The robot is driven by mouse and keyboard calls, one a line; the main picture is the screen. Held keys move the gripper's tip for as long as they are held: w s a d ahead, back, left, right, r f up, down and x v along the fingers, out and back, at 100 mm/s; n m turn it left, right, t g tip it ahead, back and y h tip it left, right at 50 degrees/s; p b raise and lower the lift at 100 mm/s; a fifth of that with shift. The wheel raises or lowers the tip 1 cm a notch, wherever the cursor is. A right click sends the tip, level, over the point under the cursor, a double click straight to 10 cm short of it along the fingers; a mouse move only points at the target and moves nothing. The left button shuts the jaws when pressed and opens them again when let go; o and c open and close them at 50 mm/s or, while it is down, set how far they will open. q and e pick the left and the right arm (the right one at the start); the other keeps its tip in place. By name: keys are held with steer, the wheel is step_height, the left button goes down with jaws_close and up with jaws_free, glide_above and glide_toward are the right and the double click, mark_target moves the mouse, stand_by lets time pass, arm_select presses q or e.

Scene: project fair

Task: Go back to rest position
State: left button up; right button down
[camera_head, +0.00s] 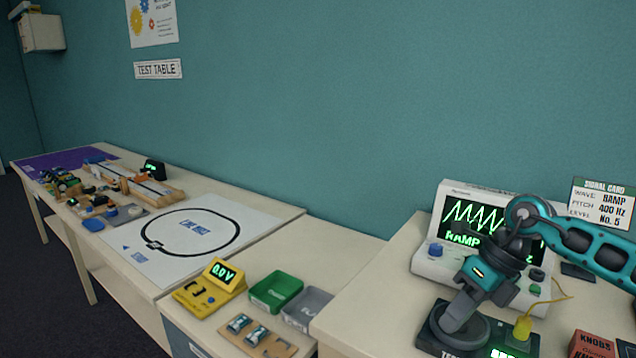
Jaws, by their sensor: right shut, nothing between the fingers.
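My right gripper (465,304) is at the lower right, at the end of a teal and dark arm that comes in from the right edge. It points down in front of the white signal generator (428,268) and is shut with nothing held. Below its tip is a round dark grey part on a black base (437,338); I cannot tell whether they touch. The generator's screen (464,222) shows a green zigzag trace and the word RAMP, partly hidden by my arm. My left gripper is out of view.
A signal card (601,203) stands behind my arm. A yellow plug (522,327) with a cable and a red knobs box (592,345) are near the front. Left are a yellow meter (207,290), a green tray (276,290) and a grey tray (308,308). A teal wall runs behind.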

steer(key=s+a+m+t+y, duration=0.2)
steer(key=a+m+y, duration=0.2)
steer(key=a+y, duration=0.5)
steer(key=s+a+m+t+y, duration=0.3)
steer(key=a+m+y, duration=0.15)
steer(key=a, duration=0.75)
steer(key=d+f+m+t+h, duration=0.7)
steer(key=f+m+t+h, duration=0.4)
steer(key=m, duration=1.1)
steer(key=s+d+f+m+g+h, duration=0.5)
steer(key=s+f+m, duration=0.3)
steer(key=s+f, duration=0.4)
steer(key=shift+s+d+f+h, duration=0.3)
steer(key=shift+d+f+h, duration=0.2)
steer(key=shift+d, duration=0.1)
steer(key=shift+m, duration=0.25)
